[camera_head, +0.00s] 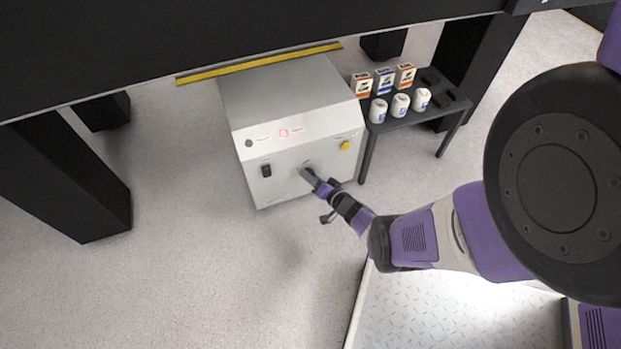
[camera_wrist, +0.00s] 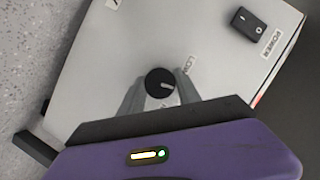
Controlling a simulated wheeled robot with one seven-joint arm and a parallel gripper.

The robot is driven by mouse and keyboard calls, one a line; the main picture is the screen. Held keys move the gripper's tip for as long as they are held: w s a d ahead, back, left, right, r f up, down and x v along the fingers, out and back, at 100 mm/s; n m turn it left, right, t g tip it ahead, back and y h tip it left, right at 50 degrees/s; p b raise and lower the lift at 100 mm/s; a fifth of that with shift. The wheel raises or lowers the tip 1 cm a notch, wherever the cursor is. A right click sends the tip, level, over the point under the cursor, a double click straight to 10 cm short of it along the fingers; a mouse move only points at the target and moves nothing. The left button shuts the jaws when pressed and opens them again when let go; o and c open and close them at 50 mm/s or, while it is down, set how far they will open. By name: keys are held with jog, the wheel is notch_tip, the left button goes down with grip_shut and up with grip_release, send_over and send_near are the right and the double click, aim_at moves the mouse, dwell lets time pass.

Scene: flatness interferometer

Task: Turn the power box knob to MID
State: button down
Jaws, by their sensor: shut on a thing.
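The power box (camera_head: 275,90) is a light grey cabinet on the floor under the dark table. Its round black knob (camera_wrist: 160,82) has a white pointer mark, which points to the right in the wrist view. A label that seems to read LOW (camera_wrist: 187,66) lies up and right of the knob. No MID label is readable. My gripper (camera_head: 307,175) reaches the box's front face, and in the wrist view its two grey fingers (camera_wrist: 160,92) are shut on the knob from both sides. In the head view the gripper hides the knob.
A black rocker switch (camera_head: 266,170) labelled POWER (camera_wrist: 272,43) is on the same face, with a yellow button (camera_head: 345,146) to the right. A red light (camera_head: 284,133) shows above. A small dark table (camera_head: 400,122) with boxes and white containers stands right.

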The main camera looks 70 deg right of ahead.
jog(key=shift+m+t+b, duration=0.4)
jog(key=shift+m+b, duration=0.1)
jog(key=shift+m, duration=0.3)
jog(key=shift+d, duration=0.1)
jog(key=c, duration=0.9)
grip_release()
jog(key=shift+o, duration=0.2)
jog(key=p+v, duration=0.3)
jog(key=v, duration=0.5)
jog(key=shift+p, duration=0.3)
